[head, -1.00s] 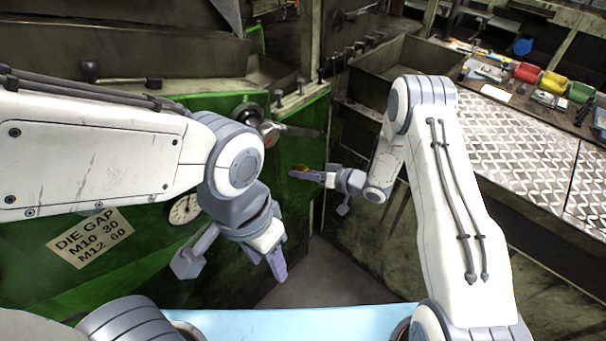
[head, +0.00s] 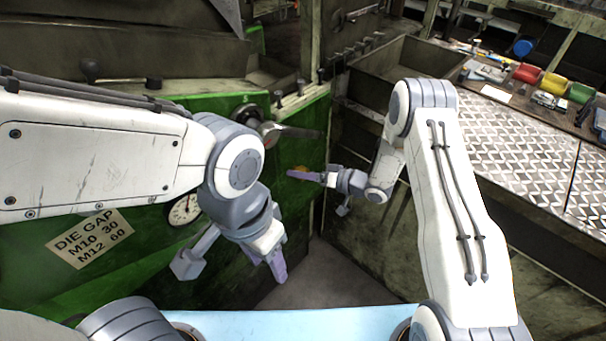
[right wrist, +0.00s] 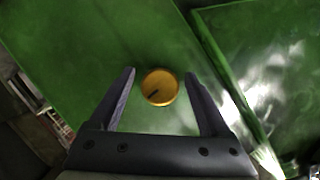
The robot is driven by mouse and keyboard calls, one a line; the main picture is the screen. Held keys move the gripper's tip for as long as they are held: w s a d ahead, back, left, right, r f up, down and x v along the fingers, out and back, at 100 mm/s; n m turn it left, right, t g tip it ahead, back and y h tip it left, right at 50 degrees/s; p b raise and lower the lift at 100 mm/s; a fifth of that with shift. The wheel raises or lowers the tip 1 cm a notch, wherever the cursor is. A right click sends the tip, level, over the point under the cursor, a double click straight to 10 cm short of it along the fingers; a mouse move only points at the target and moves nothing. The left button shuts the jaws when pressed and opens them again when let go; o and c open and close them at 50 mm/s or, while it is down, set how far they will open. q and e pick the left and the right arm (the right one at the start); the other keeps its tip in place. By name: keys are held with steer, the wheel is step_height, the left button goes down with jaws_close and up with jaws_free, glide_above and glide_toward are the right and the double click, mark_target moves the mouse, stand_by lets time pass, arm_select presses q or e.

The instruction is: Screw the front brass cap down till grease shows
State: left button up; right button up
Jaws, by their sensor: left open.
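The brass cap (right wrist: 160,87) is round with a dark slot mark on its face, on a green panel in the right wrist view. My right gripper (right wrist: 160,75) is open, with one finger on each side of the cap and a visible gap on both sides. I cannot tell how deep the fingers reach along it. In the head view my right gripper (head: 306,176) is at the green machine's side, with a bit of the brass cap (head: 300,168) showing behind it. No grease is visible. My left gripper (head: 277,263) is open and empty, pointing down, lower and nearer.
The green machine front carries a dial gauge (head: 184,210), a die-gap label (head: 90,238) and a lever handle (head: 295,132) above the cap. A patterned metal bench top (head: 510,135) with tools stands at right. The floor (head: 335,278) between is clear.

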steer(key=b+v, duration=0.1)
steer(key=v, duration=0.9)
steer(key=shift+d+b, duration=0.2)
steer(key=shift+b, duration=0.2)
steer(key=shift+s, duration=0.15)
steer(key=w+a+f+n+t+b, duration=0.1)
steer(key=a, duration=0.1)
steer(key=w+a+n+t+b, duration=0.1)
steer(key=w+a+t+b, duration=0.1)
steer(key=a, duration=0.1)
steer(key=w+a+f+n+t+b, duration=0.1)
steer(key=w+a+t+b, duration=0.1)
steer(key=a, duration=0.1)
steer(key=shift+a+f, duration=0.25)
steer(key=shift+f, duration=0.1)
